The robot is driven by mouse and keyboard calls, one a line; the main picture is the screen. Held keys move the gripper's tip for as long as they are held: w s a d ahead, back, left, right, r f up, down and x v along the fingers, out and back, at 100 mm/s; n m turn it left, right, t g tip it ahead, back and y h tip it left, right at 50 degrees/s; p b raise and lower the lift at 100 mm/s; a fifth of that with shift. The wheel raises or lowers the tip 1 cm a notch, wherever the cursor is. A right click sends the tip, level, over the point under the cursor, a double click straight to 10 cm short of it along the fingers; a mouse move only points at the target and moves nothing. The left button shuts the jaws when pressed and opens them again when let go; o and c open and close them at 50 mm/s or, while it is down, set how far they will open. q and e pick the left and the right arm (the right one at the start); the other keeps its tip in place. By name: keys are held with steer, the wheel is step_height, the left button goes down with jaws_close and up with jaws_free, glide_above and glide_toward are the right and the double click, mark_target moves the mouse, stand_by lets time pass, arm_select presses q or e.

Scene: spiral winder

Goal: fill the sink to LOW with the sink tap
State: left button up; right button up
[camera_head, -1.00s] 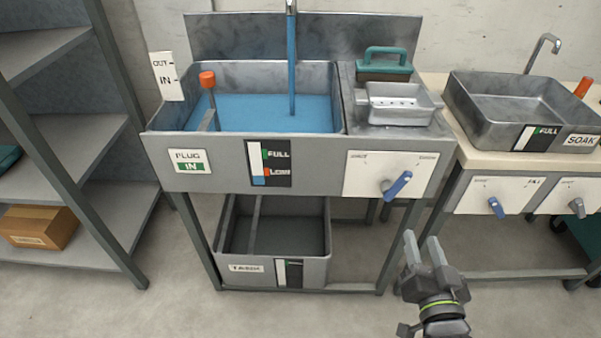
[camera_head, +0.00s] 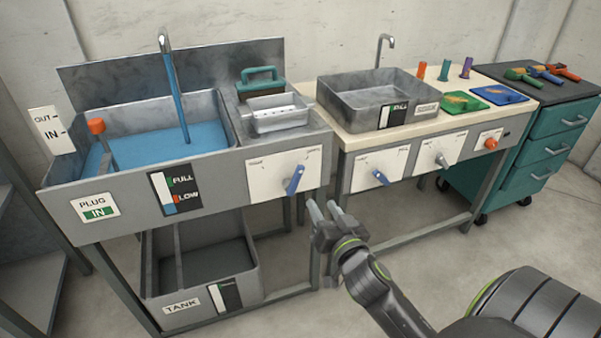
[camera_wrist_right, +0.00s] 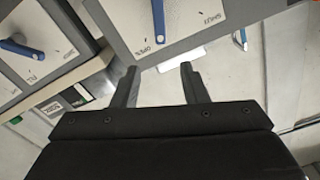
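The grey sink (camera_head: 215,163) stands at the left in the head view, with blue water (camera_head: 150,145) in it. A blue stream runs from the tap spout (camera_head: 164,42) into the water. The sink gauge (camera_head: 174,190) has FULL and LOW marks; a small blue fill shows at its bottom, near the LOW mark. The sink tap's blue lever (camera_head: 294,181) sits tilted on a white panel. My left gripper is not in view.
A tank (camera_head: 200,300) stands under the sink. A second basin (camera_head: 345,112) with a SOAK label is on the bench to the right, with another blue lever (camera_head: 380,177) below it. An orange-handled plug rod (camera_head: 97,127) stands in the sink. Floor in front is clear.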

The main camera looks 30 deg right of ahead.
mark_target(301, 172)
steer(key=x, duration=1.5)
steer(key=shift+w, duration=0.2)
steer(key=shift+c, duration=0.4)
jaws_close()
steer(key=shift+a, duration=0.1)
